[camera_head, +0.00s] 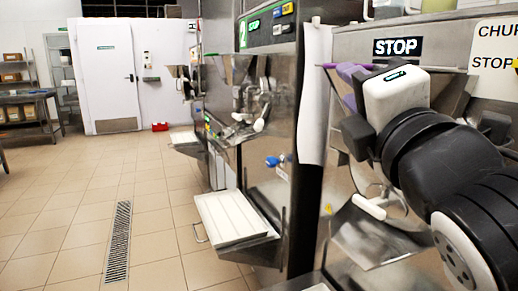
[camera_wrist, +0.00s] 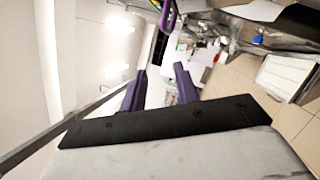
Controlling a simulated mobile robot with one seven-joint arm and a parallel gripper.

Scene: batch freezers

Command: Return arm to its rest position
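My gripper (camera_head: 347,78) is at the right in the head view, at the end of my raised black and white arm, in front of the near steel batch freezer (camera_head: 350,235). Its purple fingers point left, just under the STOP label. In the wrist view my gripper (camera_wrist: 159,82) shows two purple fingers standing apart with a clear gap. Nothing is held between them. The head view does not show clearly whether any part of my arm touches the freezer front.
A second steel freezer (camera_head: 255,160) stands further back, with a white tray (camera_head: 232,215) jutting out low. Tiled floor (camera_head: 60,225) with a drain grate (camera_head: 118,240) is open at left. A white door (camera_head: 108,75) and shelves are at the back.

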